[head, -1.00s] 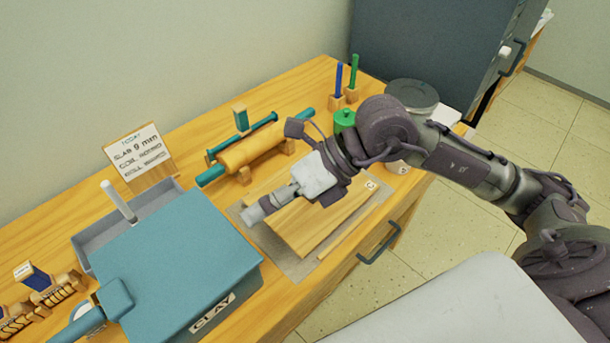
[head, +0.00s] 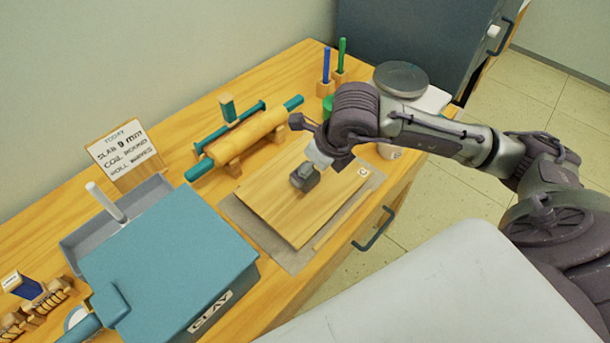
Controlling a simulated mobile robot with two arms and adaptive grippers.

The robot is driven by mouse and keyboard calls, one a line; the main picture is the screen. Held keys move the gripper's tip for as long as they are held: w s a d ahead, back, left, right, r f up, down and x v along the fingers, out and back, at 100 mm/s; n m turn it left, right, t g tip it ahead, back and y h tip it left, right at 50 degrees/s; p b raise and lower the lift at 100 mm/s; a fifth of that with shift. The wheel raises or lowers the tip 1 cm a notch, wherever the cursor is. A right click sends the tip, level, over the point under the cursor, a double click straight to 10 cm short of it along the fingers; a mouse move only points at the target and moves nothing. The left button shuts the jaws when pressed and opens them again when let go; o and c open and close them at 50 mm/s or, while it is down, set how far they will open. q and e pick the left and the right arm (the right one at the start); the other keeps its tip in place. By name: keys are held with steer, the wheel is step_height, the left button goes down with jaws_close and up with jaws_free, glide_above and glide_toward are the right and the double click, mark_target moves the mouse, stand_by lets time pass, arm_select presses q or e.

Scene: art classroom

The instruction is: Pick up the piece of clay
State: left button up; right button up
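My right gripper (head: 310,168) is over the wooden board (head: 270,207), pointing down and foreshortened. A small dark grey block-like shape (head: 304,181) shows at its lower end, over the board. I cannot tell whether this is a piece of clay or the gripper's own fingertips, nor whether the fingers are open. No other piece of clay is clearly visible. A blue-teal box (head: 165,265) labelled CLAY stands at the front left with its top covered, so its inside is hidden. My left gripper is not in view.
The board lies on a grey mat (head: 240,221) on the wooden table (head: 190,115). A rolling pin (head: 240,138) rests on supports behind it. A sign (head: 124,152) and a grey tray (head: 85,238) are at left. A grey-lidded container (head: 400,79) stands at back right.

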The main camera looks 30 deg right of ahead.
mark_target(311, 182)
steer(key=p+x, duration=0.1)
steer(key=x, duration=0.4)
steer(key=shift+w+r, duration=0.1)
steer(key=c, duration=1.4)
steer(key=shift+o, duration=0.2)
steer(key=shift+r, duration=0.15)
